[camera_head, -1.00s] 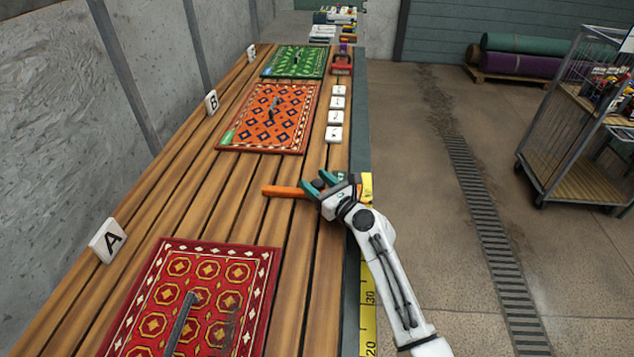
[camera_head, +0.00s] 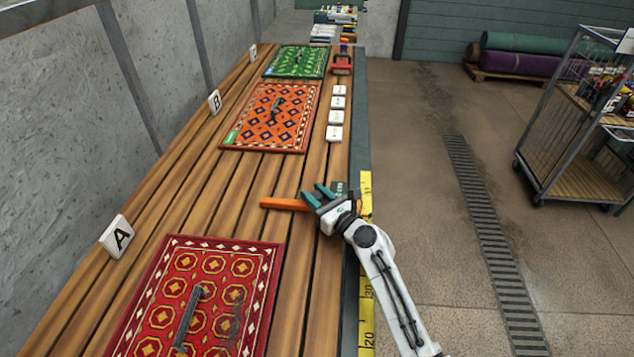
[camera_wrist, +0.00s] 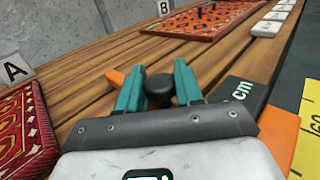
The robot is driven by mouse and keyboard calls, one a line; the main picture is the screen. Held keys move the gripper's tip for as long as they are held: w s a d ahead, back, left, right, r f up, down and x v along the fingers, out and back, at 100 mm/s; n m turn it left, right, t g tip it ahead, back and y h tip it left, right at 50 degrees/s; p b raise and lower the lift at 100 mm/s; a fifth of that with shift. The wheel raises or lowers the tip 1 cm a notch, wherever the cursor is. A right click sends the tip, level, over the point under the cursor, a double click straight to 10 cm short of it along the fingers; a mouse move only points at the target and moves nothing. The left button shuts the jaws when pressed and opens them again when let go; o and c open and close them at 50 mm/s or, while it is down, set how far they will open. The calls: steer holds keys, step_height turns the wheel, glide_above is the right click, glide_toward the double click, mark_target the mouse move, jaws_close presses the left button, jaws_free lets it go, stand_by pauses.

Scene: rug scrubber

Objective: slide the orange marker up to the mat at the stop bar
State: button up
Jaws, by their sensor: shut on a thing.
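The orange marker (camera_head: 283,204) is a bar lying across the slatted bench, between the red mat (camera_head: 262,262) and the orange mat (camera_head: 238,121), apart from both and nearer the red one. My gripper (camera_head: 319,196) has teal fingers shut on the marker's black knob (camera_wrist: 159,88) at the bench's right edge. In the wrist view, the marker's orange end (camera_wrist: 115,78) shows left of the fingers. A green mat (camera_head: 272,68) lies farther back. I cannot tell which part is the stop bar.
A yellow measuring tape (camera_head: 367,320) runs along the bench's right edge. Letter plate A (camera_head: 117,236) and plate B (camera_head: 215,101) stand at the left. White tiles (camera_head: 335,133) and a red clamp (camera_head: 342,66) sit farther along. The slats beside the marker are clear.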

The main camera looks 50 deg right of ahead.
steer(key=s+a+p, duration=0.1)
steer(key=s+a, duration=0.3)
steer(key=a, duration=0.1)
steer(key=s+a+p, duration=0.1)
steer(key=s+a, duration=0.1)
steer(key=shift+a+r+p, duration=0.2)
steer(key=shift+a+p, duration=0.15)
steer(key=o, duration=0.8)
steer(key=shift+f, duration=0.1)
steer(key=shift+s+f, duration=0.1)
steer(key=shift+s, duration=0.25)
steer(key=s+b, duration=0.1)
steer(key=s, duration=0.2)
steer(key=s+b, duration=0.1)
steer(key=s, duration=0.2)
steer(key=s+a+b, duration=0.1)
steer(key=s, duration=0.2)
steer(key=shift+a, duration=0.1)
steer(key=shift+s+a, duration=0.1)
steer(key=shift+s, duration=0.4)
